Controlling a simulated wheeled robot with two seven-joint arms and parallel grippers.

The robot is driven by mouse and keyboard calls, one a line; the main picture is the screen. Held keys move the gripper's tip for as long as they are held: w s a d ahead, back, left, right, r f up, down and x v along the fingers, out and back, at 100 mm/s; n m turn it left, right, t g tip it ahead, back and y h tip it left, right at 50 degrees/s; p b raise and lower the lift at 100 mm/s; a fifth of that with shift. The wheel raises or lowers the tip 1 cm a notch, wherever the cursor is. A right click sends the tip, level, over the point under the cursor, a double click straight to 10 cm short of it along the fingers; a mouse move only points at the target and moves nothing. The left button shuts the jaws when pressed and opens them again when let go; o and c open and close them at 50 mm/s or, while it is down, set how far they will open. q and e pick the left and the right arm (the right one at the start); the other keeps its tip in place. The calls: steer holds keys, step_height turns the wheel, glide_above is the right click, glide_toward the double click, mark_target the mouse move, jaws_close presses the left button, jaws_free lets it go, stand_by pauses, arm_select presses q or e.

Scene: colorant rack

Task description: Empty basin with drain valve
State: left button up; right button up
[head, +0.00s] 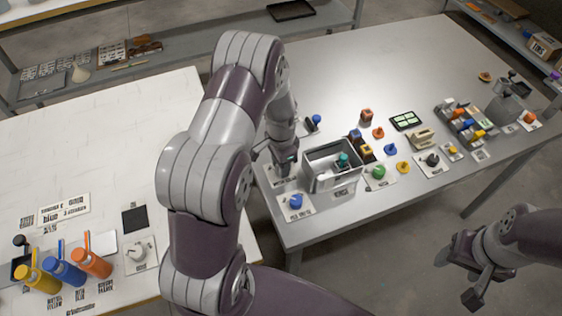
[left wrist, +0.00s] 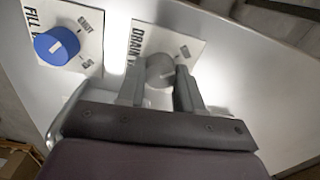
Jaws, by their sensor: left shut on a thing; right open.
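The grey metal basin (head: 318,183) stands near the left end of the metal table. A teal object (head: 343,160) shows inside it; the water level cannot be made out. My left gripper (head: 284,168) is left of the basin. In the left wrist view, my left gripper (left wrist: 160,85) is shut on the grey round knob (left wrist: 160,70) of the drain valve, on a white plate (left wrist: 145,38) lettered "DRAIN V". The fill valve's blue knob (left wrist: 57,46) sits beside it, and also shows in the head view (head: 296,201). My right gripper (head: 457,278) is open and empty, off the table's front edge.
Right of the basin are a green knob (head: 379,171), a yellow knob (head: 403,167) and several coloured blocks. The metal table's back area (head: 370,80) is clear.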

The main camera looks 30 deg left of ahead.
arm_select(q)
steer(key=shift+n, duration=0.7)
steer(key=o, duration=1)
steer(key=shift+o, duration=0.2)
step_height(320, 180, up, 13)
steer(key=shift+f, duration=0.15)
